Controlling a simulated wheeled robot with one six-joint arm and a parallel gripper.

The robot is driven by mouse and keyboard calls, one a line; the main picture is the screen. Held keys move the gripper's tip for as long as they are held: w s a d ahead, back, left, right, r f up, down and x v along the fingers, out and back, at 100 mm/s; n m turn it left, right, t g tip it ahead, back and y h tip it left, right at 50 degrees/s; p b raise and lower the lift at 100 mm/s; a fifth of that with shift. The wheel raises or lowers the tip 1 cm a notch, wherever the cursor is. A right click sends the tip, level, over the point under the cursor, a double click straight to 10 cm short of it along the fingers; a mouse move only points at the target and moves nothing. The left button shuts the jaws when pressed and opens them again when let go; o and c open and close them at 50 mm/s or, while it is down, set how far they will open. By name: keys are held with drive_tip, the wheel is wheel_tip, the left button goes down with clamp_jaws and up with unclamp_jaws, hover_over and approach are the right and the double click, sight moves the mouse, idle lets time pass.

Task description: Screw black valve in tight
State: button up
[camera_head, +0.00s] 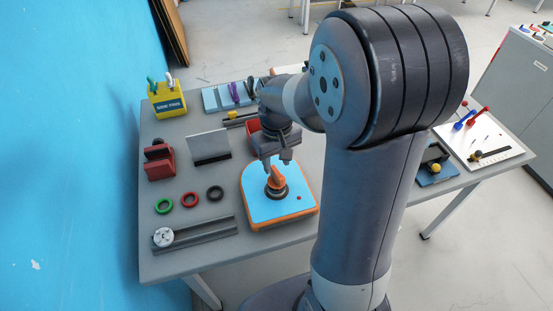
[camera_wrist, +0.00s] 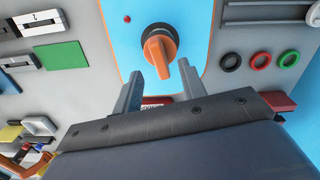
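The blue inflatable board (camera_head: 257,207) with an orange rim lies on the grey table; it fills the top middle of the wrist view (camera_wrist: 118,40). On it sits a round black valve (camera_head: 283,190) with an orange knob (camera_head: 277,175) on top. In the wrist view the black valve's ring (camera_wrist: 149,33) shows around the orange knob (camera_wrist: 158,50). My gripper (camera_head: 278,163) is just above the knob. How tightly the valve sits cannot be told.
Green (camera_head: 163,206), red (camera_head: 190,199) and black (camera_head: 215,193) rings lie left of the board. A rail with a round dial (camera_head: 164,237) lies in front of them. A grey panel (camera_head: 209,148), a red block (camera_head: 159,162) and a red bin (camera_head: 253,139) stand behind.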

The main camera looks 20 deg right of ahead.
sight(277, 172)
drive_tip(key=shift+f+b, duration=2)
drive_tip(key=shift+f, duration=0.7)
clamp_jaws()
drive_tip(key=c, duration=0.6)
unclamp_jaws()
clamp_jaws()
drive_tip(key=shift+m, duration=1.7)
